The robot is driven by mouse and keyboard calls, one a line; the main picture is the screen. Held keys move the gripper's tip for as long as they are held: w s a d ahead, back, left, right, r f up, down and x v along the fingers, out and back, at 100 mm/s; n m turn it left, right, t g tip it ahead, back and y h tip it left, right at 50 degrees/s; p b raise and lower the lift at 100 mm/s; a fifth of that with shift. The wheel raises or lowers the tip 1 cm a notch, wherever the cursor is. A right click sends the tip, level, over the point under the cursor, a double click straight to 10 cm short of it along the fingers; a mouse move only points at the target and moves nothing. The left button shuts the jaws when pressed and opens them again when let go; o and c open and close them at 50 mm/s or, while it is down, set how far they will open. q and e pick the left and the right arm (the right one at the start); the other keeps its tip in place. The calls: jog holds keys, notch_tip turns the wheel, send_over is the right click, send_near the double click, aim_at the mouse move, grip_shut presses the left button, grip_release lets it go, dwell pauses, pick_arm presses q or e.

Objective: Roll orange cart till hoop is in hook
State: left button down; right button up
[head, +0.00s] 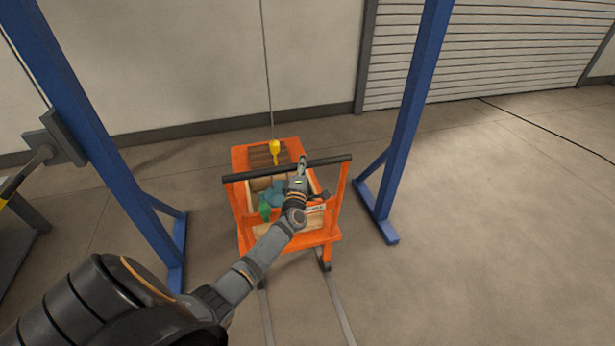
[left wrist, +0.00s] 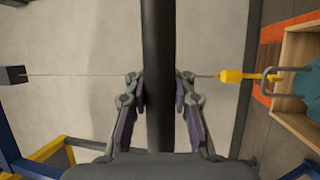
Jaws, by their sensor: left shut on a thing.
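The orange cart (head: 327,237) stands between the blue posts. My left gripper (head: 302,164) is shut on its dark handle bar (head: 332,161). In the left wrist view, the fingers of my left gripper (left wrist: 160,92) press on both sides of the bar (left wrist: 159,40). A teal object (head: 273,194) sits in a wooden crate on the cart, partly hidden by my arm. Its grey hoop (left wrist: 290,79) shows in the left wrist view. The yellow hook (head: 275,150) hangs on a cable; its tip (left wrist: 270,78) appears at the hoop's near end. I cannot tell whether it is inside.
Two floor rails (head: 340,310) run under the cart toward me. A left blue post (head: 95,145) and a right blue post (head: 407,120) flank it closely. A dark bench (head: 22,240) stands at the far left. The floor at right is clear apart from a cable.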

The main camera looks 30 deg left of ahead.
pick_arm(q)
jog(key=w+a, duration=0.1)
jog(key=w+a+b, duration=0.1)
jog(key=a, duration=0.1)
jog(key=w+a, duration=0.1)
jog(key=shift+w+a+f+b, duration=0.15)
jog(key=shift+w+f+b, duration=0.15)
jog(key=shift+b, duration=0.1)
jog(key=c, duration=1.6)
grip_release()
jog(key=shift+s, duration=0.1)
jog(key=o, duration=0.5)
jog(key=shift+w+a, duration=0.2)
jog(key=v, duration=1.2)
jog(key=shift+d, duration=0.1)
